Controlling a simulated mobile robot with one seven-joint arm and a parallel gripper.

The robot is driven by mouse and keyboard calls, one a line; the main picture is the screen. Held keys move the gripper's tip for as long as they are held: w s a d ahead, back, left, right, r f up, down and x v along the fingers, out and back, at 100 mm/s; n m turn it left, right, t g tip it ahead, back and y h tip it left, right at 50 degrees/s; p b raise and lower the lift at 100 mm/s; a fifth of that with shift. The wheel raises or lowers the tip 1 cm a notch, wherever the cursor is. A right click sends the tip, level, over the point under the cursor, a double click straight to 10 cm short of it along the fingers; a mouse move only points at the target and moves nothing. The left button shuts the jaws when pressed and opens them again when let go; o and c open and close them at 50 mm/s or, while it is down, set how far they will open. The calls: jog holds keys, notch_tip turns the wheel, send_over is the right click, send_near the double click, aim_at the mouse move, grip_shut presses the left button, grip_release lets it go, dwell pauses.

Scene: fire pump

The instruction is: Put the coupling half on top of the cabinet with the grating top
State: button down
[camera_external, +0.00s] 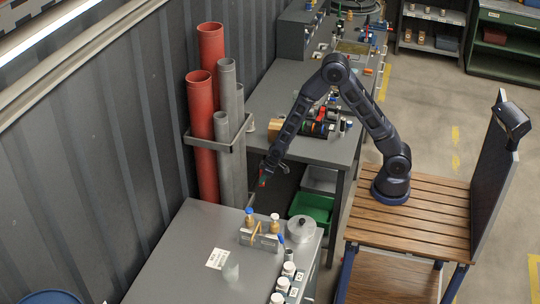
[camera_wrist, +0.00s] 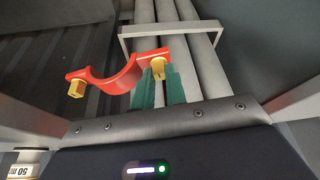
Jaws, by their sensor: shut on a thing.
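The coupling half is a red half-ring clamp (camera_wrist: 126,80) with a brass-coloured nut at each end. My gripper (camera_wrist: 160,85) has green fingers and is shut on its right-hand end in the wrist view. The ring's other end sticks out to the left. In the external view my gripper (camera_external: 265,177) hangs in the air beyond the far edge of the near grey cabinet (camera_external: 185,240), with a small red bit of the coupling half (camera_external: 262,184) just showing. That cabinet's top looks plain; I cannot tell any grating on it.
Red pipes (camera_external: 203,130) and grey pipes (camera_external: 228,100) stand in a wall rack left of my gripper. A workbench (camera_external: 270,90) and green bin (camera_external: 312,207) lie beyond.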

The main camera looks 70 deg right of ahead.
jog(key=w+a+r+m, duration=0.1)
jog(key=a+r, duration=0.5)
jog(key=a, duration=0.4)
jog(key=w+a+r, duration=0.1)
jog(key=a+r, duration=0.5)
jog(key=a, duration=0.4)
jog(key=w+a+r+m, duration=0.1)
jog(key=a+r, duration=0.4)
jog(key=a, duration=0.5)
jog(key=s+a+f+n+g+y, duration=0.1)
jog(key=s+a+n+g+y, duration=0.15)
jog(key=a+n, duration=1.7)
jog(key=w+a+r+m+g+y, duration=0.1)
jog(key=a+r, duration=0.4)
jog(key=a, duration=0.2)
jog(key=w+a+r+m+g, duration=0.1)
jog(key=a+r, duration=0.4)
jog(key=a, duration=0.3)
jog(key=f, duration=1.9)
jog(key=shift+s+d+f, duration=0.2)
jog(key=shift+s+f, duration=0.05)
jog(key=shift+f, duration=0.05)
